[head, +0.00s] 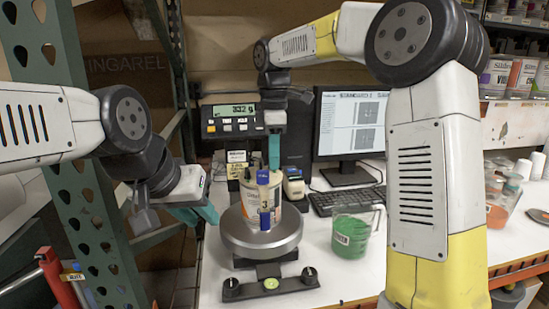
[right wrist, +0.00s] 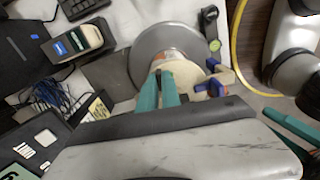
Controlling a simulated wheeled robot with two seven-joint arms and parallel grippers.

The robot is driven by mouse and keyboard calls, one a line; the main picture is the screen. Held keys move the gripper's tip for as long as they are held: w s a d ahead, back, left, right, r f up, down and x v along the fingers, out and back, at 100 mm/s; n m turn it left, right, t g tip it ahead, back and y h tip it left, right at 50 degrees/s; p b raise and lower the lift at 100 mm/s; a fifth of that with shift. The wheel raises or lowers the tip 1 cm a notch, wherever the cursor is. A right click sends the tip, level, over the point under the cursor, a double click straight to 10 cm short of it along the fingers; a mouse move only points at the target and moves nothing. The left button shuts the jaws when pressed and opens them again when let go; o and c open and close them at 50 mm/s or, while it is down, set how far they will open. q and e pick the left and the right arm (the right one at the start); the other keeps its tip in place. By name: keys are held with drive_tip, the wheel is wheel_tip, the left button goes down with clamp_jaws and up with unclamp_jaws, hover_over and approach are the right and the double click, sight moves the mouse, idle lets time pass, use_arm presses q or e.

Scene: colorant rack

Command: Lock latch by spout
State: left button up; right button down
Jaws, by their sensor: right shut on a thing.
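A white can (head: 246,200) with a printed label stands upright on the round metal pan of a scale. A blue spout piece (head: 264,200) runs down its front; blue parts (right wrist: 215,86) also show beside the can in the right wrist view. My right gripper (head: 274,152) reaches down from above to the can's top. In the right wrist view its teal fingertips (right wrist: 158,80) are close together on a small dark piece at the lid, apparently the latch, mostly hidden between them. My left gripper (head: 205,213) is left of the can, apart from it; its finger gap is unclear.
The scale pan (head: 240,243) sits on the white bench. A jug of green liquid (head: 350,238) stands to the right, with a keyboard (head: 345,200) and monitor (head: 350,125) behind. A scale display (head: 231,119) stands behind the can. A green rack post (head: 75,120) is at left.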

drive_tip(key=m, duration=0.3)
drive_tip(key=shift+m, duration=0.4)
drive_tip(key=m, duration=0.8)
drive_tip(key=shift+m, duration=2)
drive_tip(key=c, duration=1.5)
unclamp_jaws()
drive_tip(key=shift+c, duration=0.2)
